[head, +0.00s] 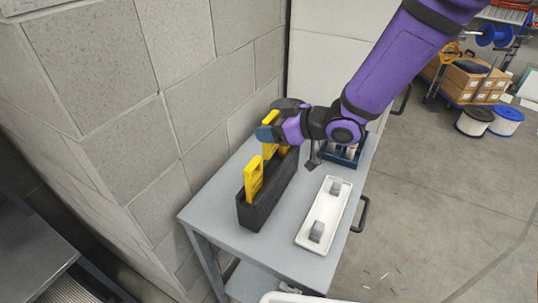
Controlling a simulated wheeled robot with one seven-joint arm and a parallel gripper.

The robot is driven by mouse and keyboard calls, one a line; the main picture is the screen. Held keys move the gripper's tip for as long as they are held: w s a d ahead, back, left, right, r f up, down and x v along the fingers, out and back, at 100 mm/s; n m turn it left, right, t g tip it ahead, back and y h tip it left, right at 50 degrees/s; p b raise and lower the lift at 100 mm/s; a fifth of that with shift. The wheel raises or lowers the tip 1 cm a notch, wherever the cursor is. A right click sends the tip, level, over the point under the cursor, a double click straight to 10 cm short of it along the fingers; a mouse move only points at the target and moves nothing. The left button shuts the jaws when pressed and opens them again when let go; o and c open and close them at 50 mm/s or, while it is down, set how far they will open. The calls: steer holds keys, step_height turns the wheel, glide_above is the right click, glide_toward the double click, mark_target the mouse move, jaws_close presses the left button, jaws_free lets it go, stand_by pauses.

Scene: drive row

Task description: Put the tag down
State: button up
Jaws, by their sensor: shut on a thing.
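My gripper (270,132) is above the far part of a narrow black holder (262,202) on the grey cart. It is shut on a yellow tag (271,117), which shows above and below the fingers. The fingers and wrist hide much of this tag, and I cannot tell whether its lower end is inside the holder or just above it. Another yellow tag (253,178) stands upright in the near end of the holder, apart from my gripper.
A white tray (316,222) with two grey blocks lies right of the holder on the cart top (277,246). A dark blue rack (343,157) stands at the far end, partly behind my arm. A block wall (190,130) rises close on the left.

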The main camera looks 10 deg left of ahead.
mark_target(274, 147)
steer(key=shift+f, duration=3.45)
steer(key=shift+f, duration=0.1)
steer(key=o, duration=0.9)
steer(key=shift+d+r, duration=0.25)
steer(key=shift+d, duration=0.05)
steer(key=v, duration=1.1)
steer(key=shift+s+d, duration=0.2)
steer(key=shift+r, duration=0.1)
